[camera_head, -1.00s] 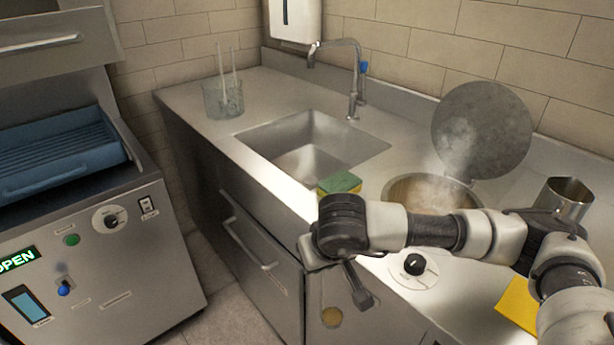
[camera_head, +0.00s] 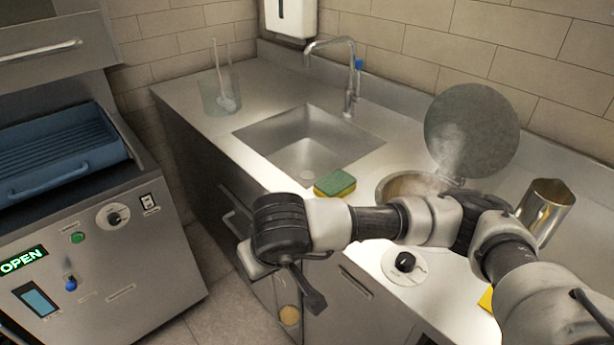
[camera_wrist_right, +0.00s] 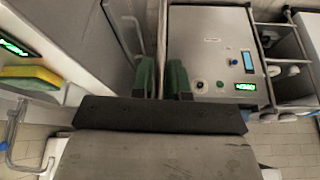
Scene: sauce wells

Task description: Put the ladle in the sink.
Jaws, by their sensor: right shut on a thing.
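The ladle's round tan end (camera_head: 290,315) shows in the head view, hanging low in front of the cabinet doors, below my right gripper. Its handle (camera_wrist_right: 161,45) shows as a thin strip between the green fingertips in the right wrist view. My right gripper (camera_wrist_right: 161,80) is shut on the ladle. Its fingers are mostly hidden behind my wrist in the head view. The sink (camera_head: 325,140) is an empty steel basin in the counter, above and behind the gripper in the picture. My left gripper is not in view.
A green and yellow sponge (camera_head: 335,183) lies at the sink's front right corner. A steaming pot (camera_head: 400,187) with a raised round lid (camera_head: 472,130) and a metal jug (camera_head: 545,208) stand to the right. The faucet (camera_head: 351,85) rises behind the sink. A glass container (camera_head: 220,98) stands left.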

